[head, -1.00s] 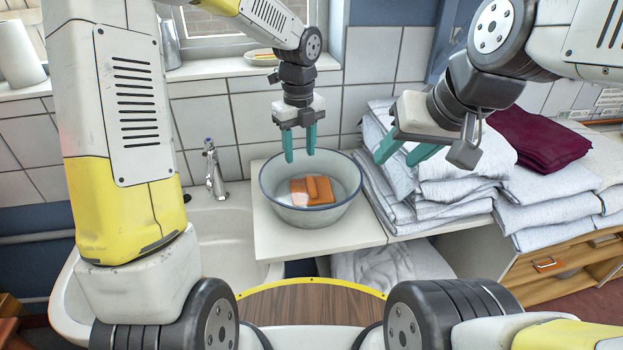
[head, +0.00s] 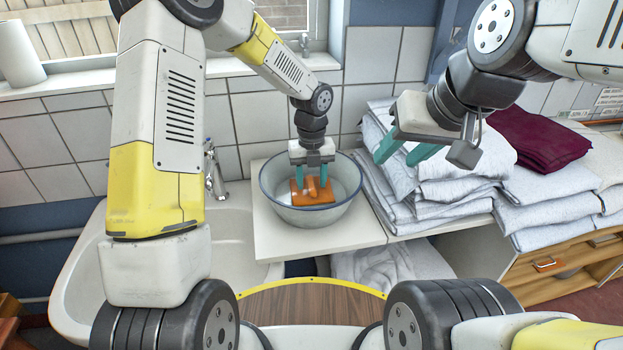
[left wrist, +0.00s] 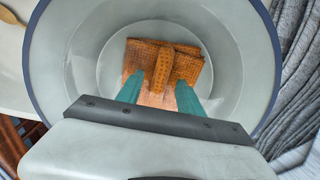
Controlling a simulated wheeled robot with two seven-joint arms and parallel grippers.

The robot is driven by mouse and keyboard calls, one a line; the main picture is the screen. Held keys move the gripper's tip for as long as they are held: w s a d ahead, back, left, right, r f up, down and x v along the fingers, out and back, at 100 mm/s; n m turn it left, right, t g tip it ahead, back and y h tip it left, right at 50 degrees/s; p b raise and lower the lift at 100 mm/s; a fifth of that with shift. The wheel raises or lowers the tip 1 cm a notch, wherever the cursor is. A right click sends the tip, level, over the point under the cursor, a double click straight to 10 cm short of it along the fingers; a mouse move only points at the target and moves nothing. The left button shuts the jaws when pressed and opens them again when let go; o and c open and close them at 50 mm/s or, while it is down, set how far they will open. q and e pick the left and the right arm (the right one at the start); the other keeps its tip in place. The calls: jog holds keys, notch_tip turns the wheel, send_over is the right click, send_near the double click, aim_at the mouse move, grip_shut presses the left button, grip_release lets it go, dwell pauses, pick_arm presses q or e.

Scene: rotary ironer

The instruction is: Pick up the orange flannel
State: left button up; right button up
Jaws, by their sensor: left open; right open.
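The orange flannel (head: 303,197) lies folded in the bottom of a grey basin (head: 312,212) with a blue rim. My left gripper (head: 311,185) points down inside the basin, its green fingers apart over the flannel. In the left wrist view the flannel (left wrist: 165,65) shows a raised fold in its middle, and the fingers of my left gripper (left wrist: 160,95) stand on either side of that fold. I cannot tell whether the fingertips touch the cloth. My right gripper (head: 402,152) is open and empty beside the stacked towels, to the right of the basin.
The basin stands on a white counter (head: 275,235), with a sink (head: 235,230) and tap at its left. Stacks of grey-white towels (head: 455,185) rise close at its right, one bearing a dark red cloth (head: 535,140). A tiled wall is behind.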

pick_arm(q)
grip_shut()
jog(key=shift+r, duration=0.1)
